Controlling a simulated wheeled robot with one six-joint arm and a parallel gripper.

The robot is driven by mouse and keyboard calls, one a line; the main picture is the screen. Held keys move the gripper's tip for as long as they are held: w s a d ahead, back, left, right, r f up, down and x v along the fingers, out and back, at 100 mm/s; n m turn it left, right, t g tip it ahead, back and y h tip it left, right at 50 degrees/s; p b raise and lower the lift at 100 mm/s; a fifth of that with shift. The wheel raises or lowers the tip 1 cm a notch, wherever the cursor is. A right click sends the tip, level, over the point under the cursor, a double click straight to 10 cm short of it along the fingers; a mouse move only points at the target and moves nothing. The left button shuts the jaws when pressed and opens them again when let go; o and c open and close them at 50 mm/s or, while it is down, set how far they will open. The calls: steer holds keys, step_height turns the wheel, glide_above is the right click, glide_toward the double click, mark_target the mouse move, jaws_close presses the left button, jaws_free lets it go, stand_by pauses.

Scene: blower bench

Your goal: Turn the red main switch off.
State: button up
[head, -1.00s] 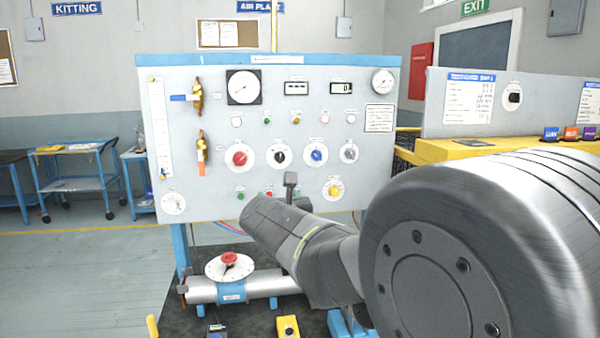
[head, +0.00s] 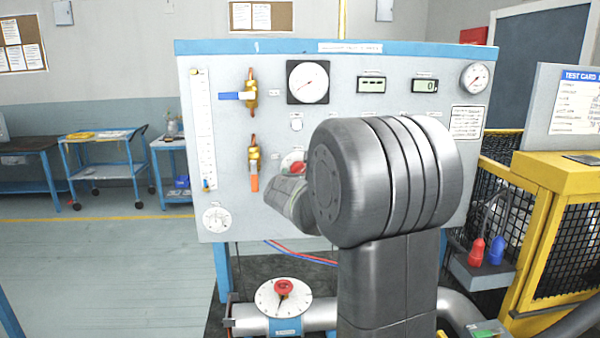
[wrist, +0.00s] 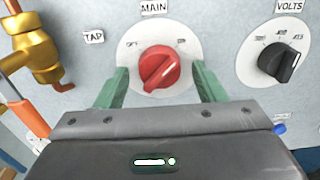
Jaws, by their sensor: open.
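The red main switch (wrist: 159,68) is a round knob on a white dial under a "MAIN" label in the wrist view. Its pointer ridge is tilted, running from lower left to upper right. My gripper (wrist: 160,80) is open, with one green finger on each side of the knob and a visible gap to it. In the head view a small part of the red switch (head: 293,161) shows above my arm. The rest of the switch and my fingers are hidden there behind my arm.
A black "VOLTS" knob (wrist: 283,62) sits to the right. A brass valve with an orange handle (wrist: 38,55) is close on the left, beside a "TAP" label (wrist: 93,37). Below the panel (head: 204,224), a pipe carries a dial with a red knob (head: 284,288).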

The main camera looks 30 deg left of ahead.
steer(key=c, duration=1)
steer(key=shift+o, duration=0.2)
steer(key=shift+w+f+n+b, duration=0.1)
steer(key=shift+n+b, duration=0.2)
steer(key=shift+b, duration=0.1)
steer(key=n+b, duration=0.1)
steer(key=n, duration=1.6)
steer(key=shift+b, duration=0.3)
steer(key=shift+n, duration=0.3)
